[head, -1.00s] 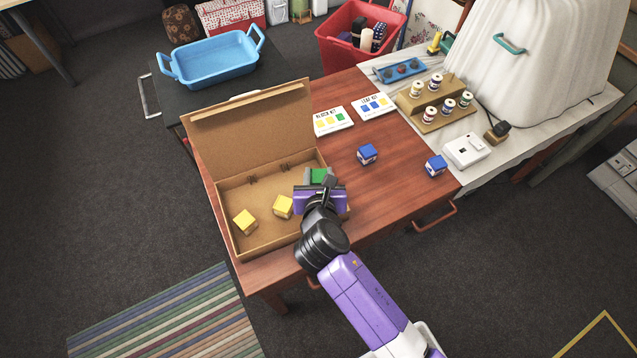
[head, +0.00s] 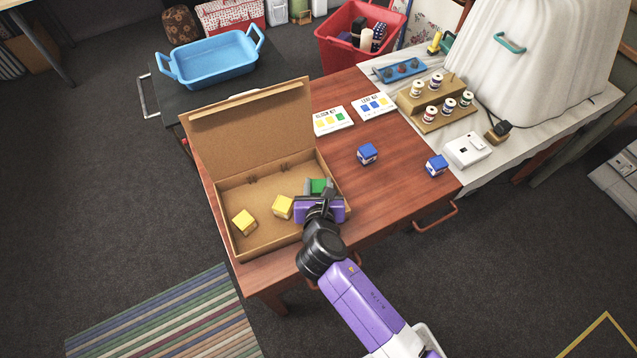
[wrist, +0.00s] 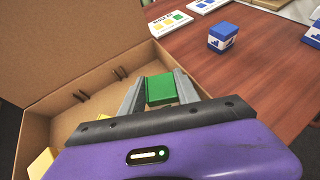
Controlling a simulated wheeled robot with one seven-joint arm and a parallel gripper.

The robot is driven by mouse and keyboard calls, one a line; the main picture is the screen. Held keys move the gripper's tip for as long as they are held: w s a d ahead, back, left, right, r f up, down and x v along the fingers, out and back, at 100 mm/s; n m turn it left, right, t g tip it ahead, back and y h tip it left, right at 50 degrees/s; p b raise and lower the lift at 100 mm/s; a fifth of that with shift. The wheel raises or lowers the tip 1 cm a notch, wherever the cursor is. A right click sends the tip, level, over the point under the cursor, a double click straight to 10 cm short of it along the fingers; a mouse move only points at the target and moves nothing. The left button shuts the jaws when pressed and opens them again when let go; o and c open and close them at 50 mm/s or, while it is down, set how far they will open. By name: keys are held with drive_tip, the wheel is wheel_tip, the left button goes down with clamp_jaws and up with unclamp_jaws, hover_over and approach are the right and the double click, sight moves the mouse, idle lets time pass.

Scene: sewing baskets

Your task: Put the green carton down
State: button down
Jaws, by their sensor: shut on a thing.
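The green carton (head: 319,186) is between the fingers of my gripper (head: 319,188), which is shut on it. The wrist view shows the carton (wrist: 161,89) between the two grey fingers (wrist: 160,92). My gripper is over the right part of the open cardboard box (head: 232,203). Whether the carton touches the box floor is hidden by my gripper. Two yellow cartons, one at the left (head: 244,222) and one nearer the middle (head: 283,207), sit in the box to the left of my gripper.
Two blue cartons, one in the middle (head: 367,154) and one at the right (head: 436,165), stand on the wooden table (head: 400,190). The box lid (head: 250,135) stands raised at the back.

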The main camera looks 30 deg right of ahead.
drive_tip(key=shift+f, duration=0.1)
drive_tip(key=c, duration=1.2)
unclamp_jaws()
drive_tip(key=shift+o, duration=0.2)
drive_tip(key=shift+r, duration=0.55)
drive_tip(key=v, duration=1.2)
